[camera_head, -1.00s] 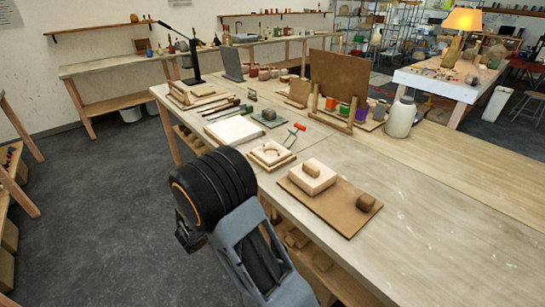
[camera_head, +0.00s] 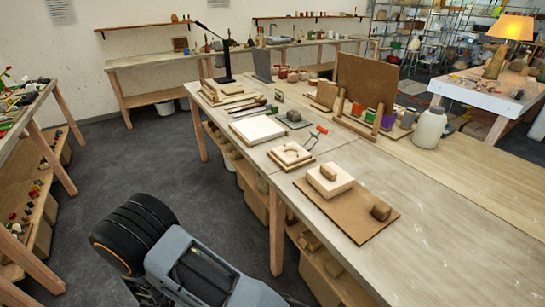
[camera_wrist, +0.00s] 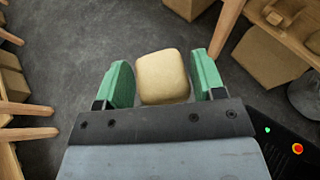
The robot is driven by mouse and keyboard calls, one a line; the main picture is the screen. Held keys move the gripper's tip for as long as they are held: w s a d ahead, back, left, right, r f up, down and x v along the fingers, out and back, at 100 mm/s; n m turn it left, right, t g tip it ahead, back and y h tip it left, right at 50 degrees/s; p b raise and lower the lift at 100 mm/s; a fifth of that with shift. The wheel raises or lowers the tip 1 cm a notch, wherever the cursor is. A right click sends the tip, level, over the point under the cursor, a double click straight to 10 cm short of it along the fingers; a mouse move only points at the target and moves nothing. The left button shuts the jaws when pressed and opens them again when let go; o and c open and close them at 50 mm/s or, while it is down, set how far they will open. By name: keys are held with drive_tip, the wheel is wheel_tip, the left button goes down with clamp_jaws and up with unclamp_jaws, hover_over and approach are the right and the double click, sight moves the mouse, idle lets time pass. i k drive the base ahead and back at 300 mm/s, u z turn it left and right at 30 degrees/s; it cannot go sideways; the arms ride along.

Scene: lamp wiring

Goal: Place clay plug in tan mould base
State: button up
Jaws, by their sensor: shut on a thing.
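In the wrist view, my gripper (camera_wrist: 164,78) has its green fingers shut on a pale tan, rounded block, the clay plug (camera_wrist: 162,77). The plug is held above the grey floor, off the bench. In the head view the gripper and plug are hidden; only my arm shows at the lower left, beside the bench. The tan mould base (camera_head: 291,167) appears to be the pale square piece with a round recess, near the bench's left edge.
A red-handled tool (camera_head: 321,130) lies behind the mould base.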

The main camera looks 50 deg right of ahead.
sight(291, 154)
drive_tip(key=u, duration=0.2)
drive_tip(key=i, duration=2.25)
drive_tip(key=z, duration=3.3)
